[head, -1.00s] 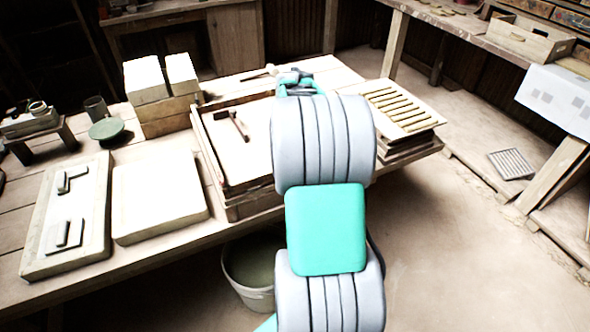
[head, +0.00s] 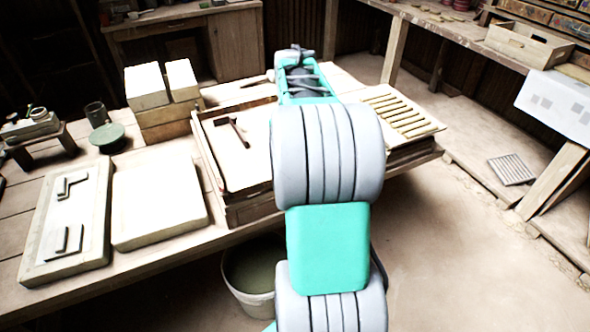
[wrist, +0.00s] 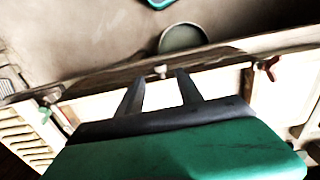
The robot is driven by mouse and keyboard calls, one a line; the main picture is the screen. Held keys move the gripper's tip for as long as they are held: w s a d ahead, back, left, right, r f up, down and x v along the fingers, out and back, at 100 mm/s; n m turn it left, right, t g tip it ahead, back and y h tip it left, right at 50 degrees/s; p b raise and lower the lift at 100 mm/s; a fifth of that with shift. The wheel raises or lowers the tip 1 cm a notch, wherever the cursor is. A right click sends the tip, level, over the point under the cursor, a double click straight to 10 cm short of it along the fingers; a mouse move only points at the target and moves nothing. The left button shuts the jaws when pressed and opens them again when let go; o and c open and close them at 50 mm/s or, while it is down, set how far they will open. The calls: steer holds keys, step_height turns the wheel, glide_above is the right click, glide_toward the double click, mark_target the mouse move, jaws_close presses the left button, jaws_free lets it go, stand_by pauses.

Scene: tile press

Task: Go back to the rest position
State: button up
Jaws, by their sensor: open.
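My gripper (wrist: 160,90) shows in the wrist view with its two dark fingers apart and nothing between them. In the head view my arm reaches over the workbench (head: 150,255), and its far end is raised above the back part of the bench. The fingers are not clear in the head view. In the wrist view the fingers lie across pale surfaces of the bench, and no contact shows.
A slatted rack (head: 400,108) is right of my arm. A bucket (head: 249,290) stands below the bench edge and shows in the wrist view (wrist: 182,38). Open floor lies at right.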

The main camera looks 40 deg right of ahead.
steer(key=shift+r, duration=0.3)
